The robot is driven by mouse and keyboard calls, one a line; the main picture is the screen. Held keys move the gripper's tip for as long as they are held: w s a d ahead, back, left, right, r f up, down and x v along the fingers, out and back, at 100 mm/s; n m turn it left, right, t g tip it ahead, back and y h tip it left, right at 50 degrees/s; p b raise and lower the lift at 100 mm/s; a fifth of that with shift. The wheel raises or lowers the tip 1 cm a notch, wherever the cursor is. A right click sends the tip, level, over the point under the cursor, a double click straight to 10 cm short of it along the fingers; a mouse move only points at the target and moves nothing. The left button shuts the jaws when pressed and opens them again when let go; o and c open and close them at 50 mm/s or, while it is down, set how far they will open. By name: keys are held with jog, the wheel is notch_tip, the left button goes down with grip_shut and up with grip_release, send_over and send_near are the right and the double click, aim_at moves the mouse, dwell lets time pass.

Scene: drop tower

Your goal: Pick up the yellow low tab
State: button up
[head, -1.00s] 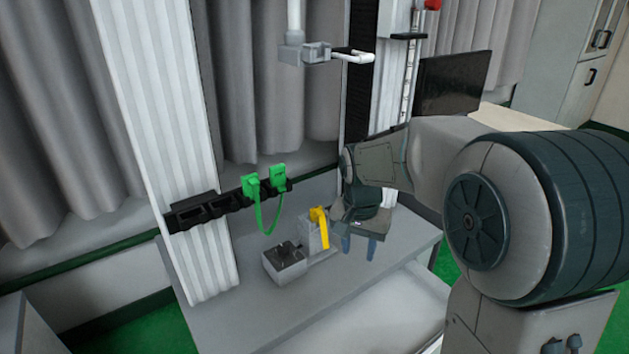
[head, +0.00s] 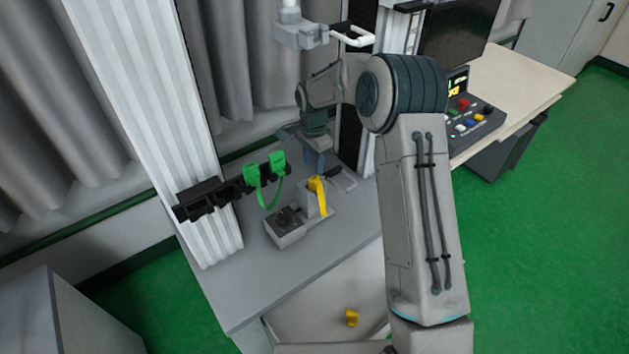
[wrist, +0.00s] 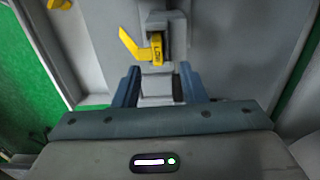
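The yellow low tab (wrist: 157,48), with dark lettering that reads LOW, sits at a grey holder in the wrist view. A yellow strap or flag sticks out from it to the upper left. In the head view the yellow piece (head: 319,196) hangs on a small grey block on the table. My gripper (wrist: 160,76) is open and empty, its two blue fingers apart, with the tab just beyond the fingertips. In the head view my gripper (head: 314,160) is above and behind the block, partly hidden by my arm.
Green clips with a strap (head: 265,180) hang on a black rail (head: 205,200). Another yellow piece (head: 351,317) lies in a pale tray (head: 310,308) in front. A white handle (head: 352,36) is overhead.

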aim_at(314, 178)
jog(key=shift+s+f+p, duration=0.2)
jog(key=shift+f+p, duration=0.7)
jog(key=shift+f, duration=2.4)
grip_shut()
